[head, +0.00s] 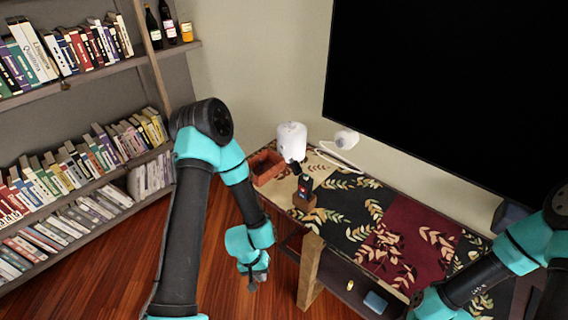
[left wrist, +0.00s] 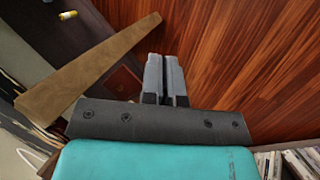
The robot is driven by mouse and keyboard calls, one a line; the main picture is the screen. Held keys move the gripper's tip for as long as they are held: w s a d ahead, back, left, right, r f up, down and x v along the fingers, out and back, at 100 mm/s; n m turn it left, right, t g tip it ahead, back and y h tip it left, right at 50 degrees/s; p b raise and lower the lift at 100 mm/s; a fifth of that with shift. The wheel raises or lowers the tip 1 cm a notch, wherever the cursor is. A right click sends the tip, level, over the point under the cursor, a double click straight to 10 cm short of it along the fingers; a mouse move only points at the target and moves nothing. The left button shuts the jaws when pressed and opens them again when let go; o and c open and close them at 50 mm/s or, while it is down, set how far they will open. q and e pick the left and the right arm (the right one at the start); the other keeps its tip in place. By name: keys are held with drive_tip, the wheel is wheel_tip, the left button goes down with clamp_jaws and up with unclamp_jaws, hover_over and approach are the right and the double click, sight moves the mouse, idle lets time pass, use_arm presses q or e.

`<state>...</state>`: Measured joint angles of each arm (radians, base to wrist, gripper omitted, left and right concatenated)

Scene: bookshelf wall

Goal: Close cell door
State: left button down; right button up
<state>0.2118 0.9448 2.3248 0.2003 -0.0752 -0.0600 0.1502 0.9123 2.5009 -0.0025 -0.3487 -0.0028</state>
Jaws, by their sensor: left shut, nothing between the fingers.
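The light wooden cell door (head: 310,272) stands open at the front of the low cabinet, swung out from it in the head view. In the left wrist view, the door (left wrist: 95,68) runs diagonally left of the fingers. My left gripper (head: 260,280) points down over the floor, left of the door and apart from it. Its fingers (left wrist: 166,65) are shut with nothing between them. My right arm shows at the lower right of the head view, but its gripper is out of view.
The cabinet's open shelf holds a yellow item (head: 350,285) and a blue item (head: 375,302). On its patterned top (head: 405,225) stand a brown basket (head: 266,167), a white lamp (head: 292,140) and a small dark object (head: 305,187). Bookshelves (head: 75,165) fill the left; wooden floor (head: 120,250) lies between.

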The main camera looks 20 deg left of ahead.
use_arm(q)
drive_tip(key=w+a+r+n+t+h, duration=0.2)
drive_tip(key=w+n+h, duration=0.25)
drive_tip(key=w, duration=0.55)
drive_tip(key=w+a+r+n+t+h, duration=0.15)
drive_tip(key=w+n+h, duration=0.35)
drive_tip(key=w, duration=0.5)
drive_tip(key=w+a+r+m+t+h, duration=0.2)
drive_tip(key=w+a+r+t+h, duration=0.4)
drive_tip(key=w+a+r+t, duration=0.2)
drive_tip(key=w+a+r, duration=0.2)
drive_tip(key=a+r, duration=0.2)
drive_tip(key=a, duration=0.1)
drive_tip(key=shift+t, duration=0.25)
